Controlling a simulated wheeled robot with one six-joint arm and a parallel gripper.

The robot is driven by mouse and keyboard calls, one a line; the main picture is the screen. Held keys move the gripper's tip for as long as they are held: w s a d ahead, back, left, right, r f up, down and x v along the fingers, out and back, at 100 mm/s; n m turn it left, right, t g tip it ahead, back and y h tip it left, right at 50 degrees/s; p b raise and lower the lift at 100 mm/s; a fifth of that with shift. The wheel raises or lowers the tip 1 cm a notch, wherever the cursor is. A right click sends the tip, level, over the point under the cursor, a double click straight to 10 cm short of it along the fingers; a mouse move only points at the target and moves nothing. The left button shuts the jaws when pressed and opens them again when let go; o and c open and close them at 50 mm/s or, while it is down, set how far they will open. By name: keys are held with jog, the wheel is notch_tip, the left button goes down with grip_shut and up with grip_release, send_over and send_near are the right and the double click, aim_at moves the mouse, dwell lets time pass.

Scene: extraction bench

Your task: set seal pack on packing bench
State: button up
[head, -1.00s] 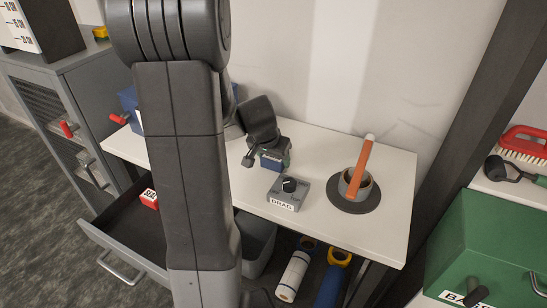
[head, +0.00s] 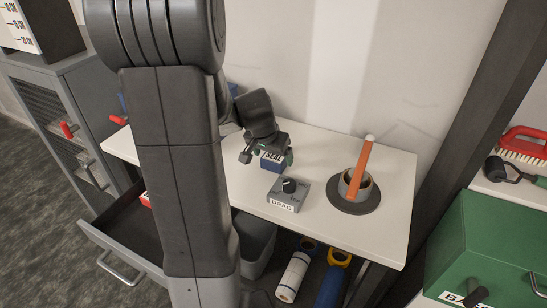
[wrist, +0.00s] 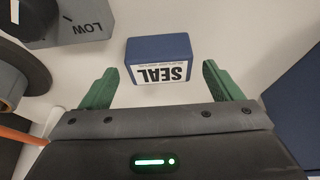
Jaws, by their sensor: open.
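The seal pack (wrist: 160,50), a small blue block with a white "SEAL" label, rests on the white bench top (head: 345,237). It also shows in the head view (head: 272,160) at the middle of the bench. My gripper (wrist: 161,74) is open, with green fingers on either side of the pack's labelled near end. The wrist view shows a clear gap on both sides, and the pack lies mostly beyond the fingertips. In the head view, my gripper (head: 268,157) partly covers the pack.
A grey "DRAG" dial box (head: 288,194) stands in front of the pack. Right of it, a pot with an orange-handled tool (head: 359,168) sits on a dark disc. An open drawer (head: 123,240) is at left, a green cabinet (head: 500,240) at right. The front right bench top is clear.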

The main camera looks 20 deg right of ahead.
jog(key=v, duration=0.9)
jog(key=shift+r, duration=0.3)
jog(key=shift+s+a, duration=0.1)
jog(key=shift+s, duration=0.05)
dwell(0.8)
